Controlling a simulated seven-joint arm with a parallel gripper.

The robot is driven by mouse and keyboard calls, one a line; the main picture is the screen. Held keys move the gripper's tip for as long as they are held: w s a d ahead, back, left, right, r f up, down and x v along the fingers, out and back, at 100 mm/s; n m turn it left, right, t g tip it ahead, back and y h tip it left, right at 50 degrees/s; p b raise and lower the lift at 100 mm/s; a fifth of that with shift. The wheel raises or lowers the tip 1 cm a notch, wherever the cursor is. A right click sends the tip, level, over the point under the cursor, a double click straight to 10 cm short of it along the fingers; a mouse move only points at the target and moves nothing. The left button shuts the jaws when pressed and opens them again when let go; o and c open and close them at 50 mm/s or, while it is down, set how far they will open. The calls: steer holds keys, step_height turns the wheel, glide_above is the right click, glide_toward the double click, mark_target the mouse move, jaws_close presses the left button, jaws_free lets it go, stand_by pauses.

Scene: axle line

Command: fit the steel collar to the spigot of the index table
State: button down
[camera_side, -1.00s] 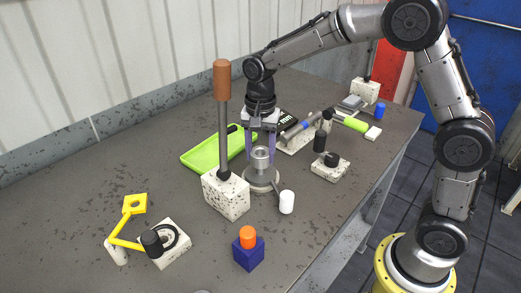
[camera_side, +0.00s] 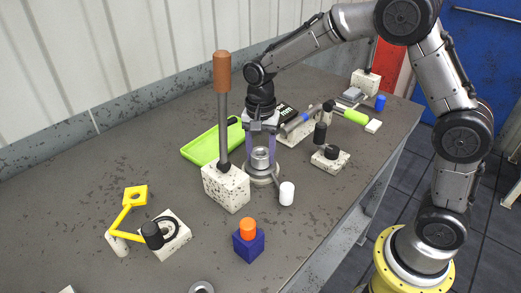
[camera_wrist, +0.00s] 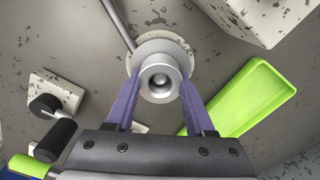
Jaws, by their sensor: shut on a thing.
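The steel collar (camera_side: 260,156) is a short grey ring, also seen from above in the wrist view (camera_wrist: 160,92). My gripper (camera_side: 261,160) is shut on it, with one purple finger on either side; the wrist view shows both fingertips (camera_wrist: 160,80) flanking it. The index table (camera_side: 262,178) is a round grey disc with a side lever, directly under the collar; its disc shows behind the collar in the wrist view (camera_wrist: 160,47). The collar hides the spigot's sides. A smaller round shape shows inside the bore. I cannot tell how far down the collar sits.
A speckled block with a tall brown-handled post (camera_side: 226,188) stands close left of my gripper. A white knob (camera_side: 286,193) is in front. A green tray (camera_side: 200,150) lies behind, and a speckled block with a black knob (camera_side: 330,160) stands right.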

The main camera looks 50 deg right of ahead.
steer(key=shift+f, duration=0.25)
steer(key=shift+c, duration=0.9)
jaws_free()
step_height(320, 180, up, 14)
steer(key=shift+f, duration=0.1)
